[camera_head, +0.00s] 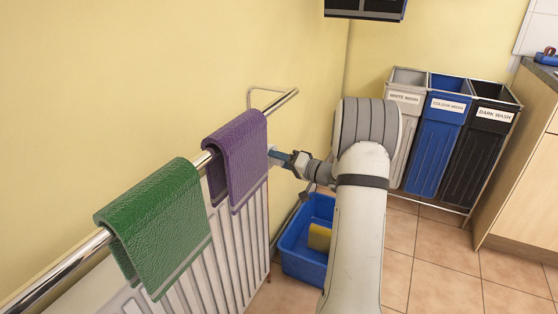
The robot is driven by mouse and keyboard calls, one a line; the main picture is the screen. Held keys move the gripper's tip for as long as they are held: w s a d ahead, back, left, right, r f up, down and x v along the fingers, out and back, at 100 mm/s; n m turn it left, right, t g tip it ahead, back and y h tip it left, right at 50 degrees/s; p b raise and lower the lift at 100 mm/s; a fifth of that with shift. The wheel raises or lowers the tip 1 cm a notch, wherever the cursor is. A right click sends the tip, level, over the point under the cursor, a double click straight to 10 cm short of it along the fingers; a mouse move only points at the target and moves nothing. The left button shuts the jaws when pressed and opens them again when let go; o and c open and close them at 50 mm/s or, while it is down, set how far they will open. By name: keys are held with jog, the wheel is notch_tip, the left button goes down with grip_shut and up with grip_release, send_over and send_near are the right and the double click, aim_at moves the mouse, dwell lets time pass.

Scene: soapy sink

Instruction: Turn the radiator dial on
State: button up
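The white ribbed radiator (254,228) stands against the yellow wall under a chrome rail (60,270). I cannot make out its dial; it may be hidden behind the towel or my arm. My gripper (277,157) reaches left from my large white arm, its blue-grey end close to the right edge of the purple towel (238,150). I cannot tell whether it touches the towel. Its fingers are too small and partly overlapped to show whether they are open or shut, and I see nothing held in it.
A green towel (155,225) hangs on the rail at left. A blue tub (297,256) with a yellow item (319,237) sits on the tiled floor below my arm. White, blue (438,140) and black laundry bins stand at back right beside a wooden cabinet (520,165). Floor at lower right is clear.

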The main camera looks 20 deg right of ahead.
jog(key=c, duration=0.6)
jog(key=shift+a, duration=0.1)
jog(key=shift+c, duration=0.2)
jog(key=m, duration=0.3)
jog(key=shift+m, duration=0.4)
jog(key=m+p, duration=0.1)
jog(key=m, duration=0.2)
jog(key=shift+r+g, duration=0.1)
jog(key=shift+g, duration=0.3)
jog(key=m+p, duration=0.4)
jog(key=m, duration=0.2)
jog(key=shift+m, duration=0.3)
jog(key=shift+f+m+g+y+p, duration=0.2)
jog(key=shift+m+g+y+p, duration=0.1)
jog(key=shift+m+p, duration=1.45)
jog(key=shift+m, duration=0.25)
